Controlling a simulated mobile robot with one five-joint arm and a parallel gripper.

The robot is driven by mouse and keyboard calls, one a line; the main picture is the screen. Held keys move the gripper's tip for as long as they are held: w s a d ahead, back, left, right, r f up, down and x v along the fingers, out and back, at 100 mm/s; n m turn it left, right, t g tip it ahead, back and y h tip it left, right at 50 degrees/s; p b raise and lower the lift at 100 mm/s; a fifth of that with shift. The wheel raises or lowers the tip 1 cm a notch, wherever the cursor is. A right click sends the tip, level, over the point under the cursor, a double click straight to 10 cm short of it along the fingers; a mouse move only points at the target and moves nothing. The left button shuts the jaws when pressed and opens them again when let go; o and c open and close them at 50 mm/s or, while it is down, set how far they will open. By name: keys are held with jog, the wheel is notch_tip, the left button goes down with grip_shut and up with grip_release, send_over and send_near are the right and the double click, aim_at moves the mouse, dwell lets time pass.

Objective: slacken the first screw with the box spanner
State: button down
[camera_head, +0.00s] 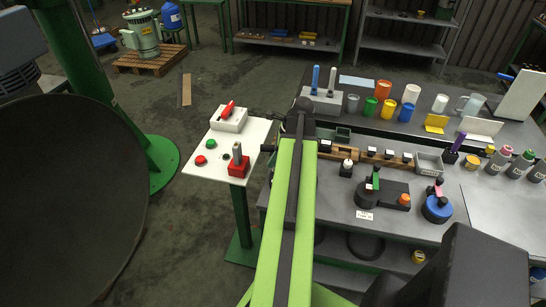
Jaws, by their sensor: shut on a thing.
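My green arm (283,235) reaches up the middle of the picture to a dark joint (304,104) at its far end, over the left end of the workbench. My gripper cannot be made out; the arm hides what is beyond and below it. I cannot pick out the box spanner or the first screw. A grey block (320,105) on the bench holds a blue-handled tool (315,79) and a dark one (332,81), whose kind I cannot tell. A large dark round part (70,200) fills the left side, near a green machine column (85,70).
A control stand (262,129) with a red lever (227,109) and buttons stands just left of my arm. The bench (340,208) carries cups, bottles and small devices (367,195). Floor is clear between the column and the stand. A pallet (150,60) stands at the back left.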

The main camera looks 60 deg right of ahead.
aim_at(273, 146)
jog(key=shift+r+p, duration=2.55)
jog(key=shift+r, duration=0.05)
jog(key=shift+f, duration=0.15)
